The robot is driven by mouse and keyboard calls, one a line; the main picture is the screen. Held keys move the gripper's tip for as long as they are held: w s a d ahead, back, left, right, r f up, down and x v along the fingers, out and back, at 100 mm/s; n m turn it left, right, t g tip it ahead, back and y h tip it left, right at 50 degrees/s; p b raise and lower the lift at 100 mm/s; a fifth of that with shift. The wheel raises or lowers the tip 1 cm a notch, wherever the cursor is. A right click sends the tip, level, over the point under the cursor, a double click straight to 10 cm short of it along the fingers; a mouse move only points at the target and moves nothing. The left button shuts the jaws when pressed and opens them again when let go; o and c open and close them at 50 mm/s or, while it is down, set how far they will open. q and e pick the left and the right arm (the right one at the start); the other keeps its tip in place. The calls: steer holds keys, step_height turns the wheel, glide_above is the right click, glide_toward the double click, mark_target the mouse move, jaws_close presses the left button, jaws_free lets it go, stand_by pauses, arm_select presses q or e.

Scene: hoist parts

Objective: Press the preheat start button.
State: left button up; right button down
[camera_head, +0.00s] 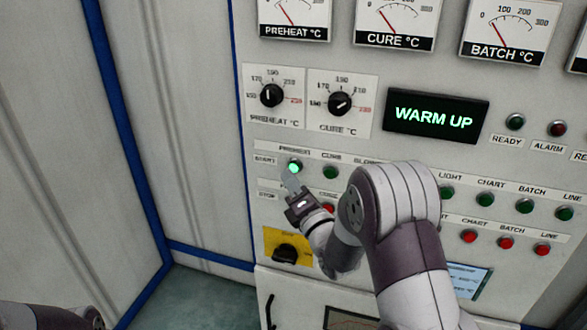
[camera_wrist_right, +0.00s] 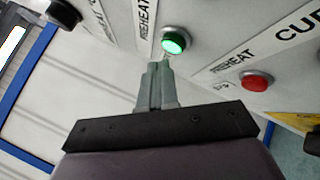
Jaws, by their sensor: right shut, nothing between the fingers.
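The preheat start button (camera_head: 295,167) glows bright green in the start row, under the PREHEAT label. It also shows lit in the right wrist view (camera_wrist_right: 173,42). My right gripper (camera_head: 291,176) is shut and empty, its fingertips at the lower edge of this button in the head view. In the right wrist view the fingertips (camera_wrist_right: 158,66) point at the button, just below it; I cannot tell whether they touch it. My left gripper is not in view; only a piece of my left arm shows at the bottom left of the head view.
The display (camera_head: 435,114) reads WARM UP. The green cure button (camera_head: 330,172) is close on the right. A red stop button (camera_wrist_right: 256,81) lies below the lit one. A black knob on a yellow plate (camera_head: 286,250) is under my right gripper.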

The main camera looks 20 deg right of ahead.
steer(key=shift+s+a+b, duration=0.4)
steer(key=shift+s+a, duration=0.3)
steer(key=shift+s, duration=0.35)
steer(key=shift+s+a+b, duration=0.4)
steer(key=shift+s+a, duration=0.3)
steer(key=shift+s, duration=0.3)
